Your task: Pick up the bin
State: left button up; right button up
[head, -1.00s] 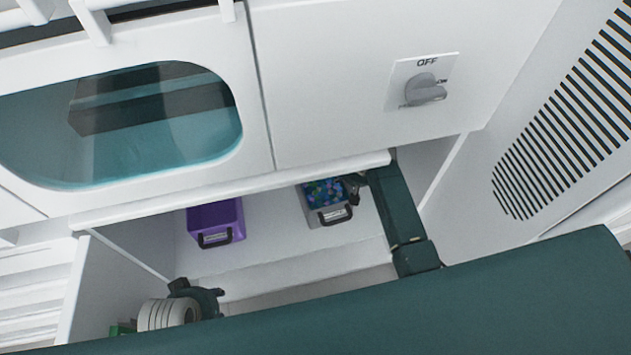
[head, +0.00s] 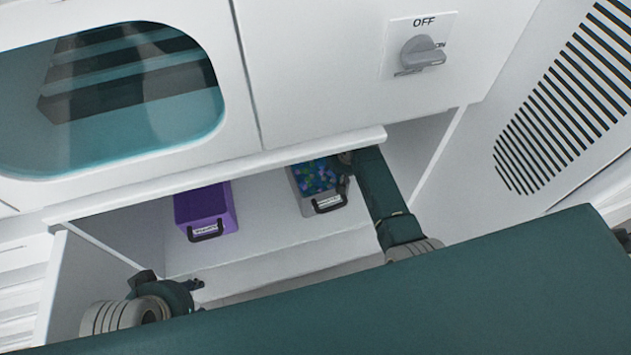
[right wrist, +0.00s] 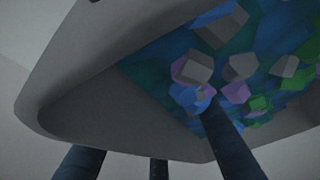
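Two bins stand in the open compartment in the head view. The grey bin (head: 304,206) holds blue, green and purple pieces and has a dark front handle. The purple bin (head: 205,208) stands to its left, also with a dark handle. My right gripper (head: 345,170) is at the grey bin's right side. In the right wrist view, one dark finger reaches over the pieces inside the grey bin (right wrist: 110,110), and two fingers are outside its wall. Whether they clamp the wall is unclear. My left gripper (head: 172,284) is low at the left, apart from both bins, its fingers spread and empty.
The compartment's upper edge (head: 220,175) runs just above the bins. A panel with a grey OFF switch (head: 422,53) and a tinted window (head: 120,100) are above. A vented panel (head: 570,100) is at the right. Floor between the bins is clear.

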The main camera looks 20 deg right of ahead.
jog(key=shift+w+f, duration=0.1)
jog(key=shift+f, duration=0.15)
jog(key=shift+r, duration=0.1)
grip_shut()
